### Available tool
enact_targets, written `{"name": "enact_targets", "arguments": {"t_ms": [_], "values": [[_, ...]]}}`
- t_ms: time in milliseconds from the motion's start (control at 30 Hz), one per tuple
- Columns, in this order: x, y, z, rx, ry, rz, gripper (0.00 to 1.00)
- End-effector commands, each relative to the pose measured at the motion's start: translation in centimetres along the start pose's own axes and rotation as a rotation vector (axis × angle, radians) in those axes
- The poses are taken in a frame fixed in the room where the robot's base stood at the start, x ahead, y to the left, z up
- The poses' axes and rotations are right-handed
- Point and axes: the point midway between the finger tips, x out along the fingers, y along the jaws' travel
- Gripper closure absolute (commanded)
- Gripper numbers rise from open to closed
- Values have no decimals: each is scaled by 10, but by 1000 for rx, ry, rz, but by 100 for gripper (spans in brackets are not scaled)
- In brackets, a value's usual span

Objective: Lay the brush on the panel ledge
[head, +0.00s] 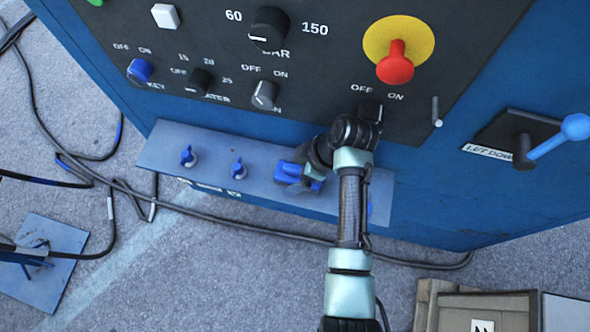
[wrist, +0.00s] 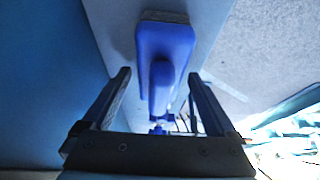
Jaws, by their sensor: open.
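The blue brush (wrist: 165,50) fills the upper middle of the wrist view, with a brownish edge at its top end and a raised handle. It appears to rest on the blue-grey panel ledge (wrist: 207,30). My gripper (wrist: 158,76) is open, with one finger to each side of the handle and visible gaps between. In the head view the brush (head: 289,170) is over the right half of the ledge (head: 265,187), partly hidden by my gripper (head: 303,177). Exact contact between brush and ledge is hidden there.
Two blue valves (head: 188,156) (head: 238,168) stand on the ledge to the left. The control panel with knobs and a red emergency button (head: 395,66) rises behind. A lever (head: 572,128) sticks out at right. Cables (head: 250,230) lie on the floor, and a wooden crate (head: 470,308) stands lower right.

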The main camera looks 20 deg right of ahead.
Motion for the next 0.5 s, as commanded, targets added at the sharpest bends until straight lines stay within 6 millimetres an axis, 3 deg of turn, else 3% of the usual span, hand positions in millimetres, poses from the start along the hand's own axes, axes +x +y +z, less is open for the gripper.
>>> {"name": "enact_targets", "arguments": {"t_ms": [300, 500], "values": [[-53, 1, 0, 0, 0, 4, 8], [-67, 0, 1, 2, 0, 2, 8]]}}
